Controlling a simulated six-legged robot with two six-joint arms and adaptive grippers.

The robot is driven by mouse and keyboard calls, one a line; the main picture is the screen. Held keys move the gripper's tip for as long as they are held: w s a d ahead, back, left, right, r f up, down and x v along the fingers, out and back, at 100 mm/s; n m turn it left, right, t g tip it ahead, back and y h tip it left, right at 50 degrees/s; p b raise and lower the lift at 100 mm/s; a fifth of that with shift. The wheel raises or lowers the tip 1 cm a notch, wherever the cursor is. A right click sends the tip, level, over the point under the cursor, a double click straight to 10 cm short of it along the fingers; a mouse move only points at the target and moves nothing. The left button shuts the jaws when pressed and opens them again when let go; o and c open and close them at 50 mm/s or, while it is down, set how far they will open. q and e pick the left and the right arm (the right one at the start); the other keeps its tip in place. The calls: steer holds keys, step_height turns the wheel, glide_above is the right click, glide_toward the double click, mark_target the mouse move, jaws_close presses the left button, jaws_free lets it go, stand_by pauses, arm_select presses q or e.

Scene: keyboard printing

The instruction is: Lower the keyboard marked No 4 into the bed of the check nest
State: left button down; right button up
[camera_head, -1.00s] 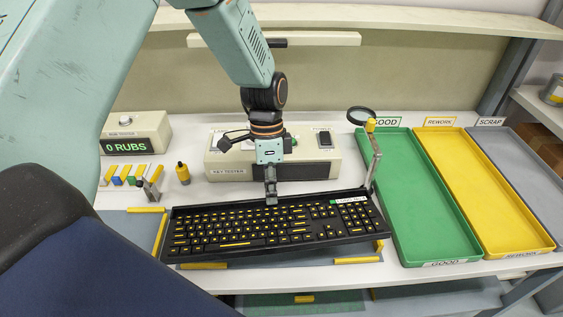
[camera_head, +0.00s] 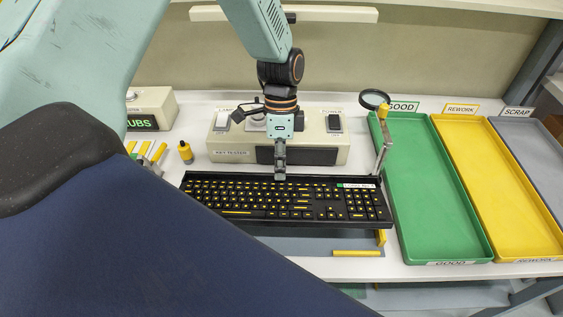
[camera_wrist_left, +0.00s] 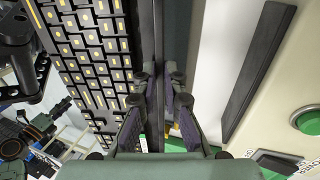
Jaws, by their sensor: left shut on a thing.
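The black keyboard (camera_head: 290,226) with yellow-marked keys hangs near level in front of the key tester. It carries a small white and green label (camera_head: 357,185), too small to read. My left gripper (camera_head: 280,176) is shut on the middle of its back edge. In the left wrist view the fingers (camera_wrist_left: 160,90) pinch that edge and the keys (camera_wrist_left: 95,45) lie to the left. The check nest, a grey-blue bed (camera_head: 310,243) with yellow guides (camera_head: 357,253), shows below the keyboard's front edge. The keyboard and a dark blue shape hide much of it. The right gripper is out of view.
The key tester (camera_head: 225,146) stands close behind the keyboard. A magnifier on a post (camera_head: 381,155) stands at its right end. Green (camera_head: 435,200), yellow (camera_head: 500,200) and grey (camera_head: 540,170) trays lie to the right. A yellow bottle (camera_head: 185,152) stands at the left.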

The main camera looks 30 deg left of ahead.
arm_select(q)
steer(key=shift+a+f+b, duration=0.2)
steer(key=shift+f+b, duration=0.1)
steer(key=shift+f, duration=0.25)
steer(key=shift+a+f+b, duration=0.15)
steer(key=shift+f+b, duration=0.15)
steer(key=shift+f, duration=0.25)
steer(key=shift+f+b, duration=0.3)
steer(key=shift+b, duration=0.05)
steer(key=shift+s+d+f+b, duration=0.15)
steer(key=shift+d+f+b, duration=0.15)
steer(key=shift+f+b, duration=0.2)
steer(key=shift+d+f, duration=0.1)
steer(key=shift+f, duration=0.4)
steer(key=shift+w+a+f, duration=0.2)
steer(key=shift+a, duration=0.15)
steer(key=shift+s+d+r, duration=0.1)
steer(key=shift+d+r, duration=0.05)
steer(key=shift+d, duration=0.15)
steer(key=shift+a, duration=0.1)
